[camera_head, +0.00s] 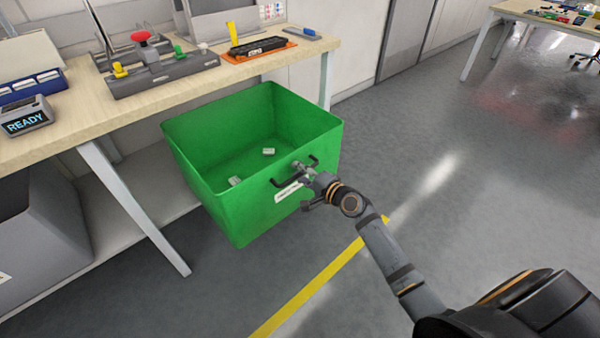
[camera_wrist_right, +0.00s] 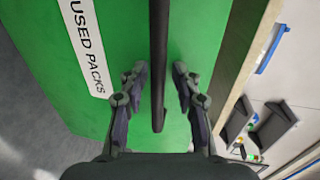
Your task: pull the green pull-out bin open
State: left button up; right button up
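The green pull-out bin (camera_head: 228,195) stands well out in front of the workbench, its open top showing two small pale items inside. A black bar handle (camera_head: 288,182) is on its front, above a white label that reads "USED PACKS" in the right wrist view (camera_wrist_right: 84,45). My right gripper (camera_head: 304,184) is at the handle. In the right wrist view the handle bar (camera_wrist_right: 158,60) runs between the two fingers, with a gap on each side, so the gripper (camera_wrist_right: 158,78) is open around it. My left gripper is not in view.
The workbench (camera_head: 75,115) holds a grey fixture (camera_head: 165,75), an orange tray (camera_head: 258,54) and a "READY" display (camera_head: 26,117). Its slanted leg (camera_head: 135,205) stands left of the bin. A grey container (camera_head: 45,230) is at the left. Open floor with a yellow line (camera_head: 310,285) lies right and in front.

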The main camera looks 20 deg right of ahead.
jog(key=shift+s+d, duration=0.1)
jog(key=shift+s, duration=0.15)
jog(key=v, duration=1.1)
jog(key=shift+s, duration=0.25)
